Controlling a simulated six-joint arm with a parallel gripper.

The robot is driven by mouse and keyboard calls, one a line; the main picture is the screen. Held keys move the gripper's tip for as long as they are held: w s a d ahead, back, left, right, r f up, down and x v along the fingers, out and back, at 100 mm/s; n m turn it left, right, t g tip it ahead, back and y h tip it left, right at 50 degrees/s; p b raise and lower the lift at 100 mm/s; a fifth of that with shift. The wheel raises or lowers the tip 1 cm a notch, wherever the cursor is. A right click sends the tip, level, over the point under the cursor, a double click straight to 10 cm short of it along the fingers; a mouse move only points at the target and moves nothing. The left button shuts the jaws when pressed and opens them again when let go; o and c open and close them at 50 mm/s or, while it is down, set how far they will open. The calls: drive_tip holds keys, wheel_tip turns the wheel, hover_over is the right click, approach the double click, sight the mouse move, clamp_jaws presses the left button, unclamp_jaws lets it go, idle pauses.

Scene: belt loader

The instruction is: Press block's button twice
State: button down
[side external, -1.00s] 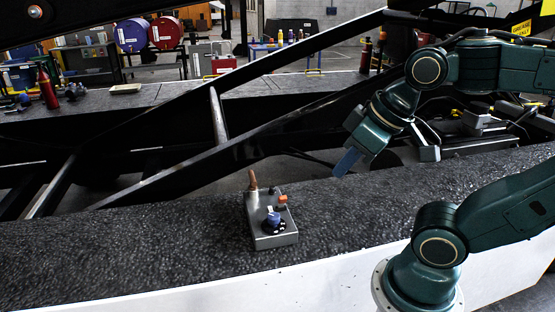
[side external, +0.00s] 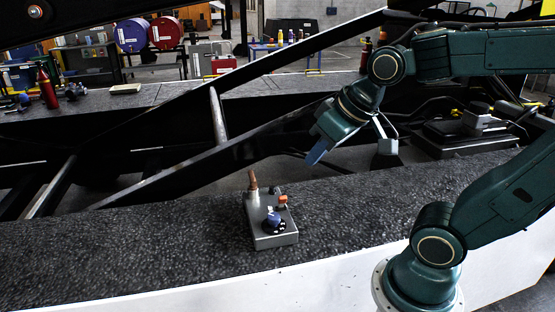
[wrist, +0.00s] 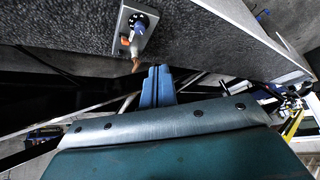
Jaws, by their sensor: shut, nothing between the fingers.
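The grey metal block (side external: 270,228) sits on the dark rough belt surface. On its top are a blue knob on a black dial (side external: 273,221), an orange part (side external: 282,201), a small dark part (side external: 274,190) and an upright brown handle (side external: 253,181). I cannot tell for sure which part is the button. The block also shows in the wrist view (wrist: 138,33), beyond my fingertips. My gripper (side external: 316,158) is shut and empty, above and to the right of the block, apart from it. Its blue fingers (wrist: 157,72) are together in the wrist view.
The dark belt (side external: 130,245) is clear around the block, with a white side panel (side external: 300,289) at its front edge. Black diagonal beams (side external: 200,167) stand behind it. A red bottle (side external: 47,88) and other items rest on a far surface.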

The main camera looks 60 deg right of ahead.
drive_tip(key=w+d+f+m, duration=0.2)
drive_tip(key=w+d, duration=0.1)
drive_tip(key=w, duration=0.5)
drive_tip(key=m+t+h, duration=0.1)
drive_tip(key=m+t, duration=0.2)
drive_tip(key=m, duration=0.4)
hover_over(272, 190)
wheel_tip(272, 190, down, 12)
drive_tip(key=shift+s+d+f, duration=0.15)
drive_tip(key=shift+s+d, duration=0.2)
drive_tip(key=shift+s, duration=0.05)
drive_tip(key=shift+f, duration=0.1)
drive_tip(key=shift+f, duration=4.3)
